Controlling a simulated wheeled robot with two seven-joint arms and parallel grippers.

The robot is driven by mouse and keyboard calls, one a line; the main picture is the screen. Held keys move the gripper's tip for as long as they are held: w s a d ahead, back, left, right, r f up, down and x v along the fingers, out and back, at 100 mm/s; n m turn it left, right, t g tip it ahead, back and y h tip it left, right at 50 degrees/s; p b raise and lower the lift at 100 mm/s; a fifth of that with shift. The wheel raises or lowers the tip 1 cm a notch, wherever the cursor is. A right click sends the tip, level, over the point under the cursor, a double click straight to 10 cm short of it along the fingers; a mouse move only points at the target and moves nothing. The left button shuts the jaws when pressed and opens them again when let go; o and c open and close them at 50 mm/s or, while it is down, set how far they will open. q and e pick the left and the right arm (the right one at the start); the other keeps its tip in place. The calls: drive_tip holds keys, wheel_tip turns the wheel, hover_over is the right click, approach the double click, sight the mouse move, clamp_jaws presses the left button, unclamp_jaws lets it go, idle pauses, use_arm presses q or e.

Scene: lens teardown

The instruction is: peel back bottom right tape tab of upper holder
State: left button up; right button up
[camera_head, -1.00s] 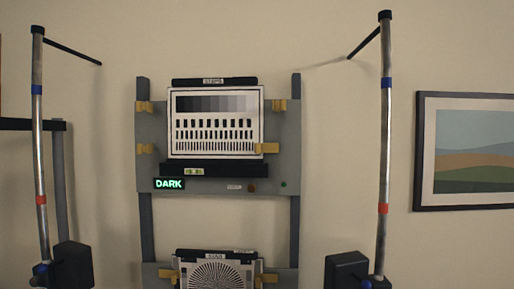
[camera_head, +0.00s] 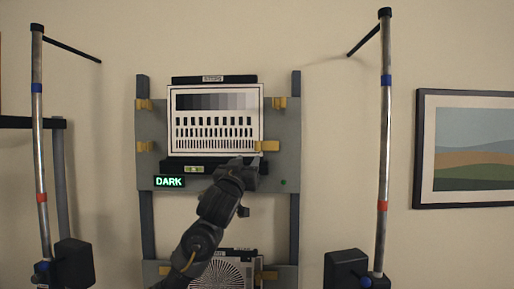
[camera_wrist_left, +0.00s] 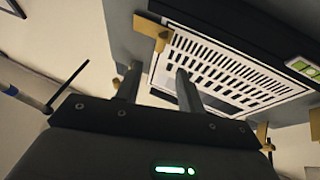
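The upper holder is a grey board (camera_head: 289,190) carrying a test chart (camera_head: 215,105) with grey steps and black bars. Its bottom right tape tab (camera_head: 268,146) is yellow and lies over the chart's lower right corner. The tab also shows in the left wrist view (camera_wrist_left: 153,27), beyond the fingertips. My left gripper (camera_head: 246,166) is just below and left of the tab in the head view. In the left wrist view (camera_wrist_left: 158,78) its fingers are spread with nothing seen between them. My right gripper is not in view.
Other yellow tabs (camera_head: 145,147) hold the chart's edges. A black ledge (camera_head: 178,168) runs under the chart, with a lit DARK sign (camera_head: 169,182) below. A lower star chart (camera_head: 245,270) is partly behind my arm. Poles (camera_head: 385,150) stand on both sides.

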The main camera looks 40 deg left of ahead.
sight(257, 145)
use_arm(q)
drive_tip(key=p+x, duration=0.4)
drive_tip(key=x, duration=0.5)
drive_tip(key=shift+w+r+p, duration=0.1)
drive_tip(key=shift+r+p, duration=0.05)
drive_tip(key=shift+p, duration=0.25)
drive_tip(key=shift+w+a+r, duration=0.15)
drive_tip(key=shift+w+a, duration=0.2)
drive_tip(key=shift+w, duration=0.25)
drive_tip(key=shift+c, duration=0.2)
clamp_jaws()
